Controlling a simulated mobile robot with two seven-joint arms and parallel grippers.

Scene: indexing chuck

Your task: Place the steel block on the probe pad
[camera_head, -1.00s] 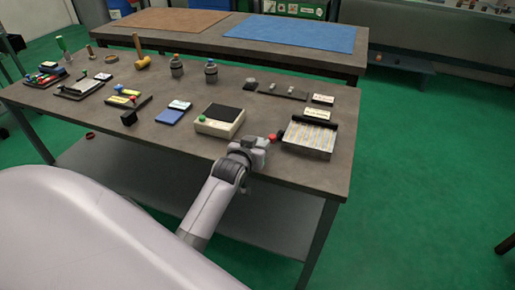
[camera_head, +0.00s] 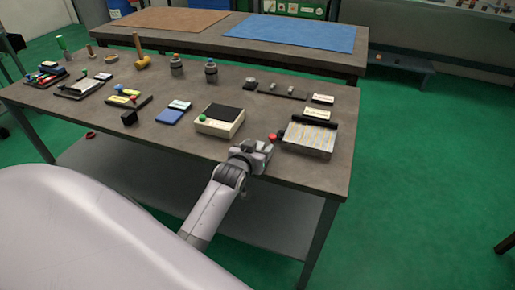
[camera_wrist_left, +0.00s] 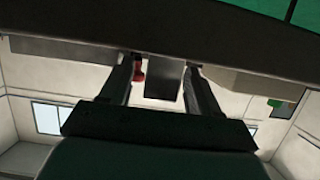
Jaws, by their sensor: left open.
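My left gripper (camera_head: 262,147) is open at the front edge of the workbench, just left of a small red knob (camera_head: 272,138). In the left wrist view, a grey block (camera_wrist_left: 162,82), which looks like the steel block, stands between the two open fingers (camera_wrist_left: 160,88), with a gap on each side. In the head view this block is hidden by or merges with the gripper. A beige box (camera_head: 206,127) with a dark square top and a green button, possibly the probe pad, sits behind and left of the gripper. My right gripper is not in view.
A tray with a striped sheet (camera_head: 309,139) lies right of the gripper. A blue card pad (camera_head: 170,117) lies left of the beige box. A dark strip with small metal pieces (camera_head: 283,92) lies behind. Bare bench (camera_head: 265,112) separates strip and box.

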